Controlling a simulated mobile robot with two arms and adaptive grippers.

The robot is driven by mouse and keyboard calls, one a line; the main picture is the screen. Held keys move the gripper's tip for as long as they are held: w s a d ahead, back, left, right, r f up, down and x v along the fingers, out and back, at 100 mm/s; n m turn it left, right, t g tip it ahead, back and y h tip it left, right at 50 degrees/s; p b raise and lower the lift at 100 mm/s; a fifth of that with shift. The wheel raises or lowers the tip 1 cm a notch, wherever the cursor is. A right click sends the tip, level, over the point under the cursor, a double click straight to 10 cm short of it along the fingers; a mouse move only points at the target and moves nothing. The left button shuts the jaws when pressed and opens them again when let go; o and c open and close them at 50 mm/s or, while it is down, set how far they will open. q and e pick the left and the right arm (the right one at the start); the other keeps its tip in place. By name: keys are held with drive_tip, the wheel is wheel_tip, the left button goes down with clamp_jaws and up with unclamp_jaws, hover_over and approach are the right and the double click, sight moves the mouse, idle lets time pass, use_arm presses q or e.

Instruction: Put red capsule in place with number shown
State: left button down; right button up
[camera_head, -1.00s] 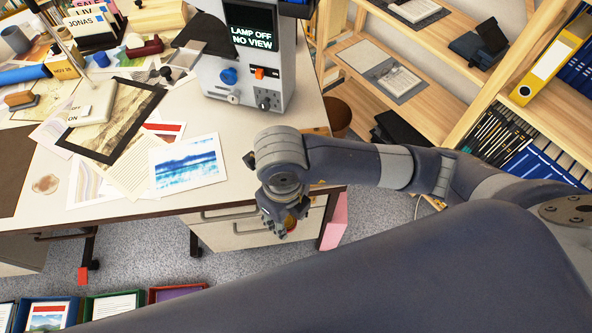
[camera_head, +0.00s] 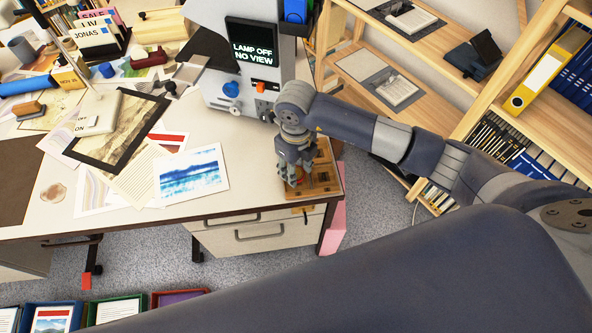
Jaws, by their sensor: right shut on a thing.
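My right gripper (camera_head: 293,181) points down at the right end of the desk, over a wooden board (camera_head: 325,180). It is shut on the red capsule (camera_head: 298,174), of which only a small bit of red shows between the fingers. I cannot tell whether the capsule touches the board. The grey machine (camera_head: 215,60) stands behind, with a blue knob, an orange switch and a screen (camera_head: 252,54) reading "LAMP OFF NO VIEW"; no number shows on it. My left gripper is out of view.
Prints and papers, including a blue landscape (camera_head: 190,174) and a dark-framed picture (camera_head: 118,130), lie left of the gripper. Wooden shelves (camera_head: 440,95) with books and a yellow binder (camera_head: 535,77) stand at the right. Trays (camera_head: 115,308) of prints are on the floor.

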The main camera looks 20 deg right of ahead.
wheel_tip(320, 180, down, 2)
drive_tip(key=shift+s+f, duration=0.1)
drive_tip(key=shift+f, duration=0.05)
drive_tip(key=shift+f, duration=0.1)
drive_tip(key=shift+f, duration=0.15)
drive_tip(key=o, duration=1)
drive_tip(key=shift+o, duration=0.2)
